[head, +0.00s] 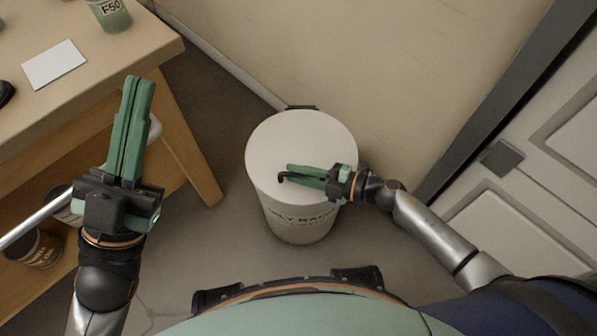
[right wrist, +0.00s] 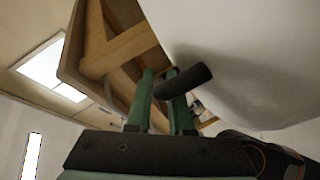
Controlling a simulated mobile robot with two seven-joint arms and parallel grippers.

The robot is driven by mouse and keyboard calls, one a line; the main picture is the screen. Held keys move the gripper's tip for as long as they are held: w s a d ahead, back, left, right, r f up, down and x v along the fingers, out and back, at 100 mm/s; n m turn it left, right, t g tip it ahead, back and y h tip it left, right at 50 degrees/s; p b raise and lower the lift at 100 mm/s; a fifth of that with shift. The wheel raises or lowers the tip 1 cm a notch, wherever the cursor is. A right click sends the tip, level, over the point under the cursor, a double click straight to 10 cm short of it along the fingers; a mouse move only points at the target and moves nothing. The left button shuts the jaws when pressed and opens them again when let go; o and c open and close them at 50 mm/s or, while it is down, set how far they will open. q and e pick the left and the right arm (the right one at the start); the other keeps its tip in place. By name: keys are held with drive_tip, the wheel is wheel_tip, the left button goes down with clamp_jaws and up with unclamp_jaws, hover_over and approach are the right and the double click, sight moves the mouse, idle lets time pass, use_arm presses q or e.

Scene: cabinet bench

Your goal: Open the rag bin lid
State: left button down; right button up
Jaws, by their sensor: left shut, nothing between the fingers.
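The white rag bin (head: 300,222) stands on the floor at the middle of the head view, with dark lettering on its front. Its round white lid (head: 290,145) lies flat over the top and looks closed. My right gripper (head: 293,173) is at the lid's front part, its green fingers apart. A black bent handle (head: 283,178) shows at its fingertips. In the right wrist view the handle (right wrist: 188,80) crosses the gap and overlaps one finger; I cannot tell whether it touches. My left gripper (head: 138,80) is shut and empty, pointing up the picture beside the bench.
A wooden bench (head: 130,50) stands at the left, with a white card (head: 54,64) and a green-labelled jar (head: 110,14) on it. Tins sit on its lower shelf. A wall rises behind the bin. A grey panelled door (head: 545,190) is at the right.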

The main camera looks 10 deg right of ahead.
clamp_jaws()
drive_tip(key=shift+d, duration=0.1)
idle(1.0)
